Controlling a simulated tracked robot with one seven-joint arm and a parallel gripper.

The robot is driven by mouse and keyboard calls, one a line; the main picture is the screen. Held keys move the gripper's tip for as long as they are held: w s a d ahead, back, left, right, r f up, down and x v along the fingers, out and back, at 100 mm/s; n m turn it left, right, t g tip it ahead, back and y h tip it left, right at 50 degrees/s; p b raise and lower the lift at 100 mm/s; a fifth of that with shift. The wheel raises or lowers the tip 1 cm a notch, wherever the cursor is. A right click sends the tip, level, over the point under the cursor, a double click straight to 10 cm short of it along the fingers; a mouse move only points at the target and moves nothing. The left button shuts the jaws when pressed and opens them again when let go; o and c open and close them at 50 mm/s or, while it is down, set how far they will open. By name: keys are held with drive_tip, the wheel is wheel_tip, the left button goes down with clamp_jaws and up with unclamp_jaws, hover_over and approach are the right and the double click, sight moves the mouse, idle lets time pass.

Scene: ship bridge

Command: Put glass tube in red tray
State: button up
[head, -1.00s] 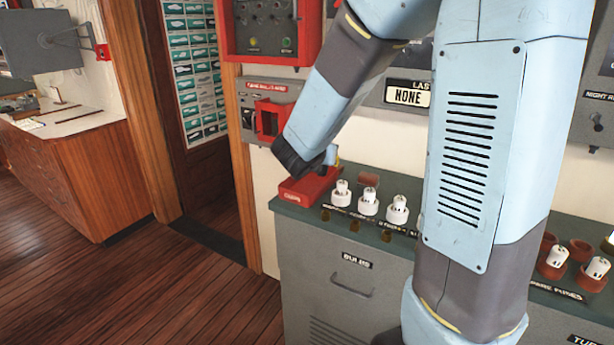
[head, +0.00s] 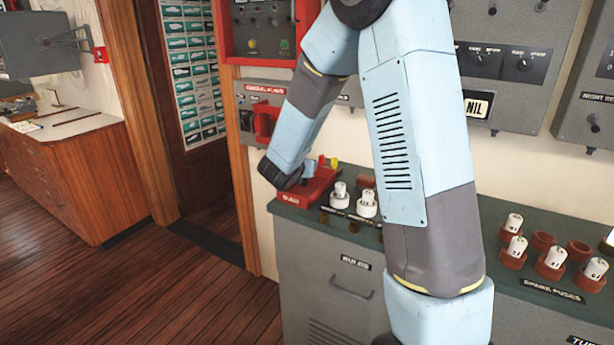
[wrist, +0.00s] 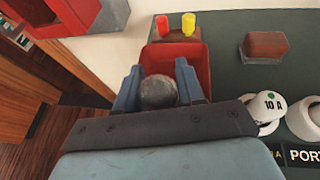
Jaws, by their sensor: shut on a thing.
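In the wrist view my gripper (wrist: 157,76) is shut, its two blue fingers on either side of a round grey end (wrist: 158,93). I take this for the end of the glass tube; the rest of it is hidden. The red tray (wrist: 192,55) shows behind and between the fingers, and the held end overlaps it in the picture. In the head view my gripper (head: 282,174) is dark and over the left part of the red tray (head: 291,198), at the left end of the cabinet top. The tube cannot be made out there.
Red and yellow pieces (wrist: 175,24) stand at the tray's far side. A brown block (wrist: 266,45) and white fuses (head: 367,203) in holders are to its right on the green cabinet top. A red wall box (head: 266,122) is close behind. Open floor lies left.

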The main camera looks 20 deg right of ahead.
drive_tip(key=shift+w+f, duration=0.15)
drive_tip(key=shift+f, duration=1.65)
drive_tip(key=o, duration=1)
drive_tip(key=shift+f, duration=0.1)
drive_tip(key=shift+o, duration=0.2)
